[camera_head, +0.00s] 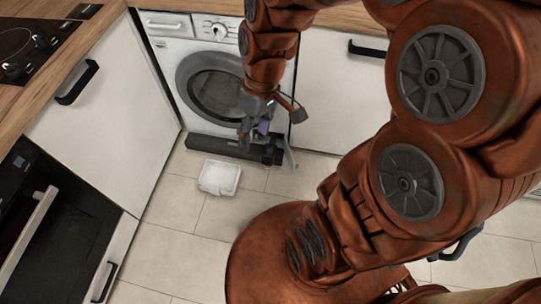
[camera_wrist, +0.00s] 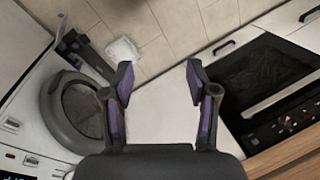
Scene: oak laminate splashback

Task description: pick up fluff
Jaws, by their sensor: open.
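A white, squarish, shallow tray-like thing (camera_head: 219,177) lies on the tiled floor in front of the washing machine. A paler patch (camera_head: 216,181) shows in it, perhaps the fluff, but I cannot tell for sure. The same white thing shows small in the wrist view (camera_wrist: 122,50), beyond and left of my fingers. My gripper (camera_head: 266,138) hangs in front of the washing machine, up and right of the white thing in the head view. In the wrist view my gripper (camera_wrist: 159,73) is open, with nothing between its purple-padded fingers.
The washing machine (camera_head: 213,84) stands behind, with a dark plinth strip (camera_head: 215,146) at its foot. A white cabinet (camera_head: 104,112) and a dark oven (camera_head: 62,228) are on the left. Another white cabinet (camera_head: 345,105) is behind my arm.

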